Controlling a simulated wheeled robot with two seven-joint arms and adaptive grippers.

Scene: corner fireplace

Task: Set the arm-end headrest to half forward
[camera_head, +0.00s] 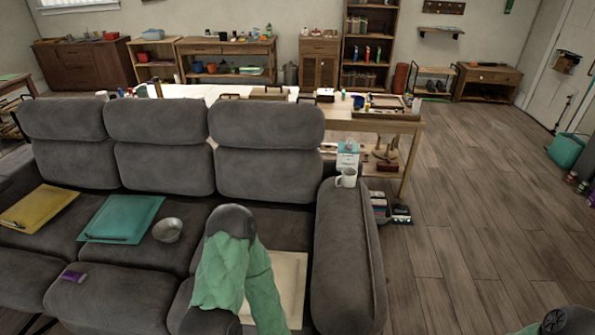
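The grey sofa has three padded headrests along the top of its back. The arm-end headrest (266,125) is beside the right armrest (345,250) and looks roughly upright, level with the middle headrest (155,120) and the left headrest (65,118). Its exact tilt is hard to judge. My green-sleeved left arm rises in front of the sofa's right seat, bent, with its dark joint below the arm-end headrest and apart from it. No fingertips of the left gripper show. Only a joint of my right arm shows at the bottom right corner; its gripper is outside the picture.
A white mug (346,178) stands on the armrest. A yellow tray (38,208), a teal tray (121,218), a metal bowl (167,230) and a cream tray (288,285) lie on the seats. A cluttered table (385,122) stands behind. The floor (470,220) at right is mostly clear.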

